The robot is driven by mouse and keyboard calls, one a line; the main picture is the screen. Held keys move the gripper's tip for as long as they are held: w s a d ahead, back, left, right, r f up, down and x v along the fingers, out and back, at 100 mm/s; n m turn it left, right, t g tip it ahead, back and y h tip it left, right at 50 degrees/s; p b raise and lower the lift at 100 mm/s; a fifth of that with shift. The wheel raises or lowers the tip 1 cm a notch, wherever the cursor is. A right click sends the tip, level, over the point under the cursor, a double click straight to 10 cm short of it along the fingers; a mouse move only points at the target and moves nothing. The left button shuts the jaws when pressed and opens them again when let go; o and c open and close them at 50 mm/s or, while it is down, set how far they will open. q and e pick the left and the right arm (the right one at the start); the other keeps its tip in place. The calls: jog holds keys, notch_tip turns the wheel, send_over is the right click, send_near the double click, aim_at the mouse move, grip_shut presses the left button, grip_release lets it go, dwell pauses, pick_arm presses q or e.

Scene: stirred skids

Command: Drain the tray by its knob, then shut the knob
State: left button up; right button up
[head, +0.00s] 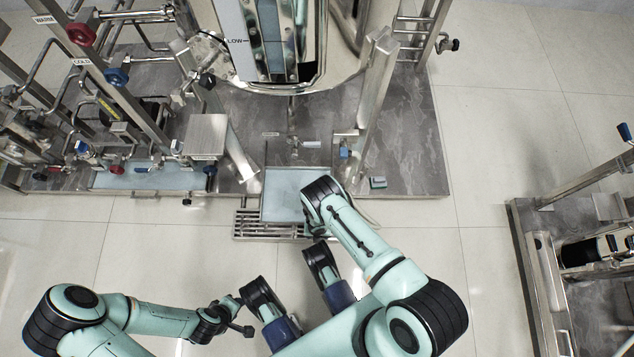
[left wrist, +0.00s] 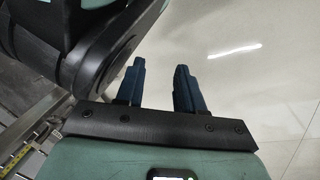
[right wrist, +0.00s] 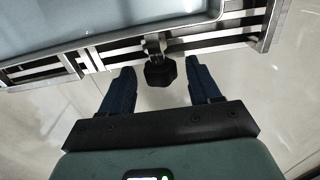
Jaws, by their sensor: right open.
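The rectangular tray (head: 264,196) sits on a slatted metal grate at the skid's front edge, its inside pale blue. Its rim (right wrist: 130,37) also crosses the top of the right wrist view. The black faceted knob (right wrist: 160,72) sticks out from the tray's near side. My right gripper (right wrist: 158,88) is open, one finger on each side of the knob with gaps showing, not gripping it. In the head view my right arm hides the knob and most of that gripper. My left gripper (left wrist: 158,72) is open and empty over bare floor, away from the tray.
The slatted grate (head: 247,224) extends left of and below the tray. A skid with pipes and red and blue valve handles (head: 116,77) stands at left. Another skid frame (head: 530,262) stands at right. Pale tiled floor is clear between them.

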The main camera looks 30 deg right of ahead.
pick_arm(q)
jog(key=shift+s, duration=0.15)
pick_arm(e)
jog(key=shift+f, duration=0.1)
jog(key=c, duration=1)
jog(key=shift+c, duration=0.2)
jog(key=h+b, duration=0.1)
jog(key=b, duration=0.1)
jog(key=g+h+b, duration=0.1)
jog(key=shift+w+a+b, duration=0.15)
jog(key=shift+a+b, duration=0.1)
jog(key=shift+b, duration=0.1)
jog(key=shift+a+g+h, duration=0.1)
jog(key=shift+g+h, duration=0.2)
jog(key=shift+h, duration=0.1)
pick_arm(q)
jog(key=s+f+g, duration=0.2)
jog(key=s+f, duration=0.2)
jog(key=s, duration=0.2)
jog(key=shift+s+a+n+g, duration=0.3)
jog(key=shift+s+a, duration=0.1)
jog(key=shift+a, duration=0.05)
pick_arm(e)
jog(key=shift+w+a+f+g+h, duration=0.1)
jog(key=shift+g+h, duration=0.4)
jog(key=shift+h, duration=0.25)
jog(key=shift+a+f+g+h, duration=0.1)
jog(key=shift+g+h, duration=0.4)
jog(key=shift+h, duration=0.25)
jog(key=o, duration=1)
